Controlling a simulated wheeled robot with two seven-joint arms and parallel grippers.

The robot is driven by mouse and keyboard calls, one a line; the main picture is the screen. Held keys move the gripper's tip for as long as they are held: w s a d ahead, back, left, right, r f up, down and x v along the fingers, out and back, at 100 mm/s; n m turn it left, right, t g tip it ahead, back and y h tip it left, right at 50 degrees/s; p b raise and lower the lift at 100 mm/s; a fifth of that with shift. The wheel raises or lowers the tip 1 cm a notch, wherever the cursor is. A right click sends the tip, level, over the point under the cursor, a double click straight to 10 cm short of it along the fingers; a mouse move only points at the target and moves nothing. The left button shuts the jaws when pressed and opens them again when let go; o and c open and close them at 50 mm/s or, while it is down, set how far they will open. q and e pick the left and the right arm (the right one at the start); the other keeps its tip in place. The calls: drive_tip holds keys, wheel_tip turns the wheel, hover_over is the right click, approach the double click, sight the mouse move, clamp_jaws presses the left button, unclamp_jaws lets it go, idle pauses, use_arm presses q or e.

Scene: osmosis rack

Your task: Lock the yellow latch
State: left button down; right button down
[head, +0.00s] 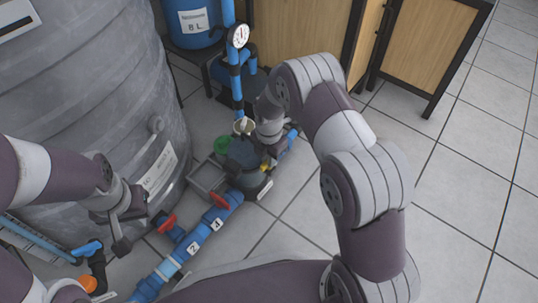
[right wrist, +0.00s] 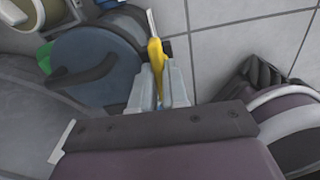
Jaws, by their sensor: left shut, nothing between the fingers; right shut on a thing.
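The yellow latch (right wrist: 156,55) shows in the right wrist view, on the right side of a dark round pump housing (right wrist: 100,60). My right gripper (right wrist: 160,85) is shut on the latch, with one finger on each side of it. In the head view the latch (head: 264,168) is a small yellow spot beside the pump (head: 243,155), below my right gripper (head: 268,150). My left gripper (head: 122,232) is shut and empty in front of the grey tank, well apart from the pump.
A large grey tank (head: 90,70) fills the left. Blue pipes (head: 200,235) with red valve handles (head: 220,200) run beside the pump. A pressure gauge (head: 239,36) stands behind on an upright pipe. The tiled floor (head: 455,180) at right is clear.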

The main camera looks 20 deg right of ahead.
drive_tip(key=m+p, duration=0.1)
drive_tip(key=p, duration=0.1)
drive_tip(key=m+p, duration=0.3)
drive_tip(key=p, duration=0.1)
drive_tip(key=shift+r+m, duration=0.3)
drive_tip(key=shift+m, duration=0.1)
drive_tip(key=m+p, duration=0.2)
drive_tip(key=m, duration=0.1)
drive_tip(key=shift+m+p, duration=0.3)
drive_tip(key=shift+p, duration=0.1)
drive_tip(key=m+p, duration=0.2)
drive_tip(key=m, duration=0.2)
drive_tip(key=shift+f+m, duration=0.15)
drive_tip(key=shift+m, duration=0.15)
drive_tip(key=shift+f+m+p, duration=0.1)
drive_tip(key=shift+m+p, duration=0.75)
drive_tip(key=shift+m, duration=1.25)
drive_tip(key=c, duration=1.1)
unclamp_jaws()
drive_tip(key=shift+c, duration=0.2)
